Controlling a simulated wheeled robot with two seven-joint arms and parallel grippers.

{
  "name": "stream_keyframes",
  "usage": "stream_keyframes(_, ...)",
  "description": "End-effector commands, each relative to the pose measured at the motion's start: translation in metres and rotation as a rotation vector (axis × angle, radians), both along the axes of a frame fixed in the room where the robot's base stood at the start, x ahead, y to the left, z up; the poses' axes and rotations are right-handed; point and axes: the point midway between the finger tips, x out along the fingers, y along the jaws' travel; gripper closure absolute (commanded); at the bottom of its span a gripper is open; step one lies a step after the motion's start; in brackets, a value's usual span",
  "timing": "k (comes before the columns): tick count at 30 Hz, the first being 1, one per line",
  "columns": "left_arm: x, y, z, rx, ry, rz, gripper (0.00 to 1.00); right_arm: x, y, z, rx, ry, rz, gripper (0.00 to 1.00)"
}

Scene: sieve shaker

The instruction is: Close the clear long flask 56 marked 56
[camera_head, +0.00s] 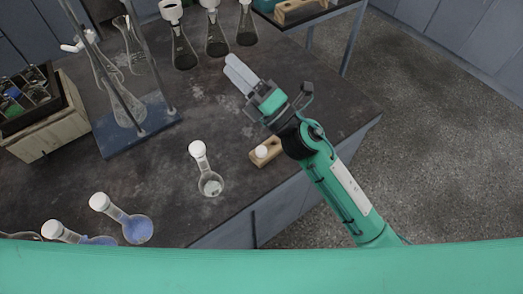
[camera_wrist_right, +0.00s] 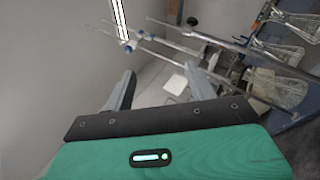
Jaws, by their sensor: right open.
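A clear long-necked flask (camera_head: 210,183) stands on the dark table near its front edge. Its round body holds a little pale content, and its neck ends in a round white top. I cannot read any number on it, nor tell whether the white top is a separate stopper. A small white rounded piece (camera_head: 262,152) sits on a wooden block (camera_head: 270,156) to the flask's right. My right gripper (camera_head: 240,75) is raised over the table, beyond the block and apart from the flask. Its fingers (camera_wrist_right: 160,88) are spread and empty in the wrist view. My left gripper is out of view.
Two long-necked flasks with blue liquid (camera_head: 137,229) (camera_head: 98,240) stand at front left. A metal stand with a blue base (camera_head: 110,139) holds glassware behind. A wooden box (camera_head: 45,130) is at far left. Several dark conical flasks (camera_head: 183,55) stand at the back. The table's right part is clear.

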Motion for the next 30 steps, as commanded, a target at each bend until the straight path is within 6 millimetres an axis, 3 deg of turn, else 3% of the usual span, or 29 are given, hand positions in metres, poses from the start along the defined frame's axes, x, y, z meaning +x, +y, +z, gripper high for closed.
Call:
stream_keyframes(2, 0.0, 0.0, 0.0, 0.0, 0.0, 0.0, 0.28, -0.023, 0.034, 0.012, -0.145, -0.227, 0.099, 0.43)
stream_keyframes(5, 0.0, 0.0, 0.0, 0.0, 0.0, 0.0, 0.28, -0.055, 0.07, 0.008, -0.339, -0.511, 0.228, 0.43)
stream_keyframes(9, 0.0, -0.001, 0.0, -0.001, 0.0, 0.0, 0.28, -0.088, 0.099, -0.026, -0.626, -0.89, 0.421, 0.43)
stream_keyframes(12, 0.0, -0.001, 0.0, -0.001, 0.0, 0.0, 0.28, -0.097, 0.102, -0.061, -0.842, -1.135, 0.569, 0.43)
stream_keyframes(17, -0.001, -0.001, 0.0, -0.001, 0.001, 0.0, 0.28, -0.085, 0.078, -0.113, -1.178, -1.437, 0.812, 0.43)
stream_keyframes(21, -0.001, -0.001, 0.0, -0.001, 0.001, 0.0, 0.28, -0.055, 0.039, -0.139, -1.464, -1.612, 1.03, 0.43)
stream_keyframes(27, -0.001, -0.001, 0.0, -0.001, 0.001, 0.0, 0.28, -0.012, -0.018, -0.144, -1.792, -1.697, 1.299, 0.43)
stream_keyframes(30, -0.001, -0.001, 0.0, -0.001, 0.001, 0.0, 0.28, -0.002, -0.034, -0.141, -1.875, -1.698, 1.373, 0.43)
